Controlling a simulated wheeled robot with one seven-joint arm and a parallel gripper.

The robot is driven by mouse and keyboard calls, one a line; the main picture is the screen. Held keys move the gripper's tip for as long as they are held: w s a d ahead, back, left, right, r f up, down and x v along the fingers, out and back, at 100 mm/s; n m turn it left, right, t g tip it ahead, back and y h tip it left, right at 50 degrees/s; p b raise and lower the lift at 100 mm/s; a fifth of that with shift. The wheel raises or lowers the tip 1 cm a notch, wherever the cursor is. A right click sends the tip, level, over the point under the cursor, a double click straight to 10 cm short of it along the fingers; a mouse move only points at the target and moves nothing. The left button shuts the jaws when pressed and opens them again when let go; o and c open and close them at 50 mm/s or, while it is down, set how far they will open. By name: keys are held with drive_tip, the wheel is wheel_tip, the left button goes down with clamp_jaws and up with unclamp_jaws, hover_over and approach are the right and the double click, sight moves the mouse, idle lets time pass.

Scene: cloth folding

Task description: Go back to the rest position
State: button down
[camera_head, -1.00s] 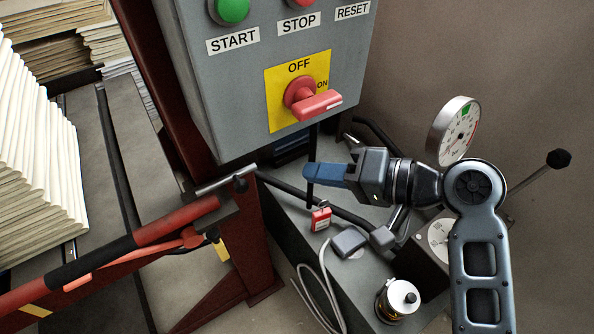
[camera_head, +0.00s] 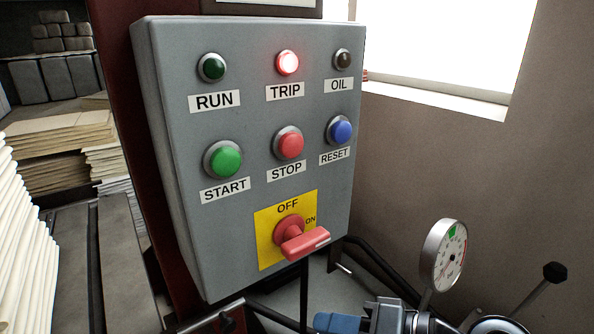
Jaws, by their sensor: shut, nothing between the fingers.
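My gripper (camera_head: 338,322) shows at the bottom edge of the view, below the control box. Its blue fingers are shut and empty, pointing left, and the lower part of the arm is cut off by the frame. The grey control box (camera_head: 235,125) hangs above it, apart from the fingers. The red rotary switch (camera_head: 300,240) sits on a yellow plate marked OFF and ON, its handle pointing right and slightly down. The TRIP lamp (camera_head: 287,63) glows red. The RUN lamp (camera_head: 212,67) and the OIL lamp (camera_head: 343,60) look dark.
Green START (camera_head: 224,160), red STOP (camera_head: 289,143) and blue RESET (camera_head: 339,130) buttons sit on the box. A round gauge (camera_head: 444,255) and a black-knobbed lever (camera_head: 554,272) stand right of my gripper. Stacked sheets (camera_head: 15,250) are at left. A bright window is at upper right.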

drive_tip(key=s+d+f+m+t+h, duration=0.25)
drive_tip(key=s+d+f+h, duration=0.3)
drive_tip(key=s, duration=0.35)
drive_tip(key=s+d+f+m+t+h, duration=0.1)
drive_tip(key=s+d+f+t+h, duration=0.25)
drive_tip(key=s+d+f, duration=0.35)
drive_tip(key=s+d+r+n+t+h, duration=0.1)
drive_tip(key=s+r+n, duration=0.1)
drive_tip(key=s+r, duration=0.4)
drive_tip(key=s+d+r+n+t+h, duration=0.1)
drive_tip(key=s+r+n+h, duration=0.1)
drive_tip(key=s+r, duration=0.4)
drive_tip(key=s+n, duration=0.1)
drive_tip(key=s, duration=0.4)
drive_tip(key=shift+d+r, duration=0.2)
drive_tip(key=shift+d, duration=0.2)
